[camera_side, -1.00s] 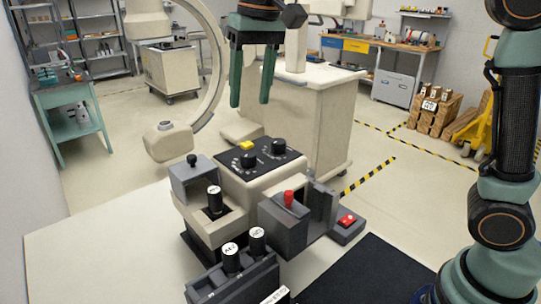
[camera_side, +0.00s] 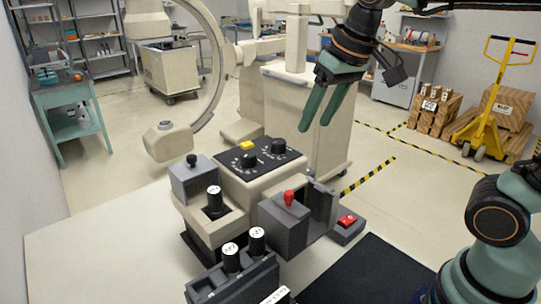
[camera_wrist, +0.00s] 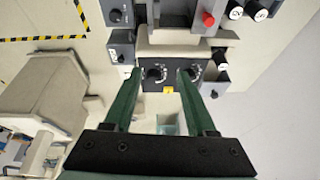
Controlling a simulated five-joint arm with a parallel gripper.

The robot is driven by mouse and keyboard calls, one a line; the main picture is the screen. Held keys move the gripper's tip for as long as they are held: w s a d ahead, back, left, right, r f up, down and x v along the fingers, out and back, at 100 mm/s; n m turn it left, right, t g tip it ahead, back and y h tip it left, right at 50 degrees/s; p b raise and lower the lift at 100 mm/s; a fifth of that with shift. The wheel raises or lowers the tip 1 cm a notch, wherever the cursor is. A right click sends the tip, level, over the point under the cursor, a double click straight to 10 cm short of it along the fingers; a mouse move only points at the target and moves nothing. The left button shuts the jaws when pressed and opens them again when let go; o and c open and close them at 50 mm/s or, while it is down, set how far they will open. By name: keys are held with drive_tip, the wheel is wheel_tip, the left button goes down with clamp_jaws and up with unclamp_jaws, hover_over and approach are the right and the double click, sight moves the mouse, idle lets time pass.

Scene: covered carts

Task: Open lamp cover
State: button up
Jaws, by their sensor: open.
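No part is marked as the lamp cover, so I cannot tell which piece it is. A grey box with a black knob on top (camera_side: 192,178) stands at the left of the beige device. A dark grey box (camera_side: 285,225) with a red knob (camera_side: 289,198) stands at its right front. My gripper (camera_side: 315,128) is open and empty, tilted down-left in the air, apart from the device. In the wrist view the open fingers (camera_wrist: 159,73) frame the black dial panel (camera_wrist: 175,77); the red knob (camera_wrist: 208,19) shows above.
A yellow button (camera_side: 246,145) sits behind two black dials. A black rack with labelled cylinders (camera_side: 231,257) stands in front, and a red rocker switch (camera_side: 347,220) at right. A black mat (camera_side: 370,275) lies front right. The left of the white table (camera_side: 90,240) is clear.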

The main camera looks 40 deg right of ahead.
drive_tip(key=s+d+f+t, duration=0.1)
drive_tip(key=s+d+f, duration=0.2)
drive_tip(key=s+f, duration=0.1)
drive_tip(key=shift+f+n, duration=0.2)
drive_tip(key=shift+n, duration=0.1)
drive_tip(key=shift+s+d+f, duration=0.2)
drive_tip(key=shift+s+f, duration=0.1)
drive_tip(key=shift+f, duration=0.15)
drive_tip(key=shift+s+d+f, duration=0.2)
drive_tip(key=shift+s+f, duration=0.05)
drive_tip(key=shift+f, duration=0.2)
